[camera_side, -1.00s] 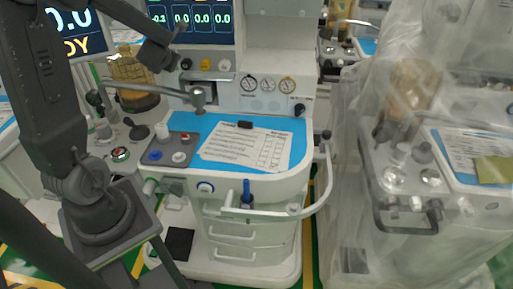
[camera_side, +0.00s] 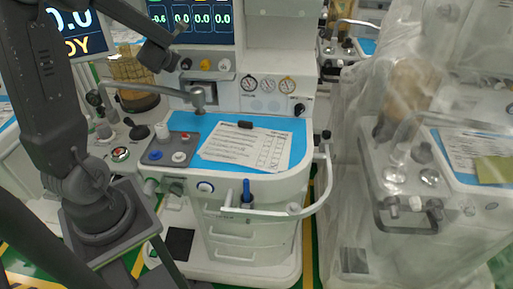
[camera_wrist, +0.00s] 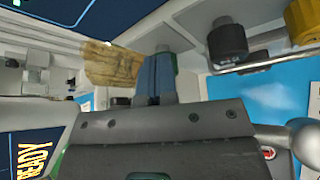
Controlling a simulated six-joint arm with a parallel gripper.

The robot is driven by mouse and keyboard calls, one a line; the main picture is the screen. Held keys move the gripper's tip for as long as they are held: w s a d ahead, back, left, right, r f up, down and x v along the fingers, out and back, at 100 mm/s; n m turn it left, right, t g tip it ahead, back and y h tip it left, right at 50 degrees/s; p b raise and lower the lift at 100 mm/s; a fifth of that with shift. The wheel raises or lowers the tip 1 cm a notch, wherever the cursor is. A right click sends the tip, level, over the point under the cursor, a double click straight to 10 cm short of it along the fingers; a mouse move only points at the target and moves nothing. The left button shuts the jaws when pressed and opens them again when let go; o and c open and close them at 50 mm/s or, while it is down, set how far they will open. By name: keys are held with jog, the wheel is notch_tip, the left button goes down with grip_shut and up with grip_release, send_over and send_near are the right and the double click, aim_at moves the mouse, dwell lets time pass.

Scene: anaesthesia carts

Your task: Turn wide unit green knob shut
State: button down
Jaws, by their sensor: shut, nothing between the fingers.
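My gripper (camera_wrist: 156,76) is shut and empty; its blue-grey fingers point up in the middle of the wrist view. A green-edged knob (camera_wrist: 175,61) shows just behind and right of the fingers, mostly hidden by them. I cannot tell whether they touch it. In the side view my gripper (camera_side: 168,60) is at the left end of the knob row on the wide white unit (camera_side: 270,187), and the green knob there is hidden. How far the knob is turned cannot be seen.
A black knob (camera_wrist: 228,45) and a yellow knob (camera_wrist: 303,20) sit to the right under the panel. A brown canister (camera_side: 130,68) is at the left. A plastic-wrapped unit (camera_side: 345,190) stands at the right.

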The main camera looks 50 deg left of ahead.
jog(key=shift+f, duration=0.15)
jog(key=shift+s+d+r, duration=0.15)
jog(key=shift+s+d, duration=0.85)
jog(key=shift+d, duration=0.1)
jog(key=shift+s+d+r, duration=0.15)
jog(key=shift+s+d, duration=0.8)
jog(key=shift+d, duration=0.15)
jog(key=s+d+r+n+h, duration=0.1)
jog(key=s+d+n+h, duration=0.1)
jog(key=d+n, duration=0.8)
jog(key=s+d+r+n+h, duration=0.1)
jog(key=s+d+n+h, duration=0.2)
jog(key=d+n, duration=0.7)
jog(key=s+d+r+n+g+h, duration=0.1)
jog(key=s+d+r+n+h, duration=0.1)
jog(key=d+n+h, duration=0.4)
jog(key=d+n, duration=0.4)
jog(key=d, duration=0.1)
jog(key=shift+s+d+n, duration=0.15)
jog(key=shift+s+n, duration=0.15)
jog(key=shift+s, duration=0.1)
